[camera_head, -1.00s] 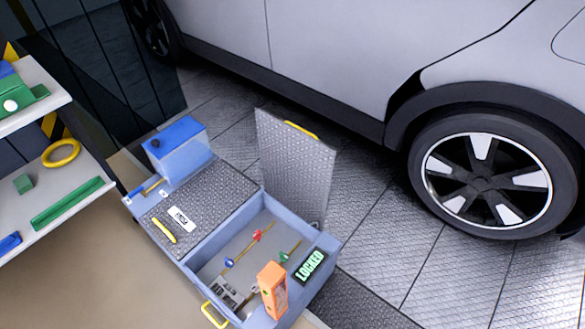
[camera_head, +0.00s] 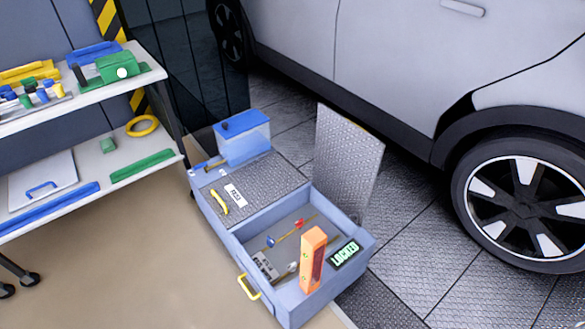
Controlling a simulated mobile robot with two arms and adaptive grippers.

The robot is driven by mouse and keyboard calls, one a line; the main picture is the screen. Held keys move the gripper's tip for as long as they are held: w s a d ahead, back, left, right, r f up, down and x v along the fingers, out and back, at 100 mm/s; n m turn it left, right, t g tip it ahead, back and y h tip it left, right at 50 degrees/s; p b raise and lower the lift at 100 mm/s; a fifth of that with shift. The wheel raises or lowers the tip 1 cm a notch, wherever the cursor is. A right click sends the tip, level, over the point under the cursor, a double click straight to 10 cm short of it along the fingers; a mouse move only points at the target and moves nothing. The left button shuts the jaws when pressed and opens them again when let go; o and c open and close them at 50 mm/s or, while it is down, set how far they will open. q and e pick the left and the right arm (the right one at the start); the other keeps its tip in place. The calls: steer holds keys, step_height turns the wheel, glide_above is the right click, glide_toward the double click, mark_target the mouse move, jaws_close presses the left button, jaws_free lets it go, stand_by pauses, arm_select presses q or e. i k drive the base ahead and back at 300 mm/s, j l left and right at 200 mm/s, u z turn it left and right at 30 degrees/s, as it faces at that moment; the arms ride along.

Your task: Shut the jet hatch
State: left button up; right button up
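A blue-grey box (camera_head: 283,310) stands low on the floor beside the car. Its raised hatch lid (camera_head: 346,165), a grey tread-plate panel, stands upright and open at the back right of the open compartment. A second tread-plate lid (camera_head: 255,183) with a yellow handle (camera_head: 219,202) lies flat over the left part. Inside the open compartment are coloured valves on thin rods, a red one (camera_head: 299,223) and a blue one (camera_head: 270,241). An orange block (camera_head: 312,260) stands at the front, beside a sign reading LOCKED (camera_head: 345,254). Neither of my grippers is in view.
A blue-topped tank (camera_head: 242,136) sits at the box's far left end. A shelf cart (camera_head: 70,185) with tools and a yellow ring stands at left. A silver car (camera_head: 400,75) with a rear wheel (camera_head: 525,205) borders the right. Tan floor in front is clear.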

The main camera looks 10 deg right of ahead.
mark_target(349, 158)
steer(key=i+l+u, duration=0.1)
steer(key=l+u, duration=0.2)
steer(key=u, duration=0.15)
steer(key=l+u, duration=0.7)
steer(key=u, duration=0.2)
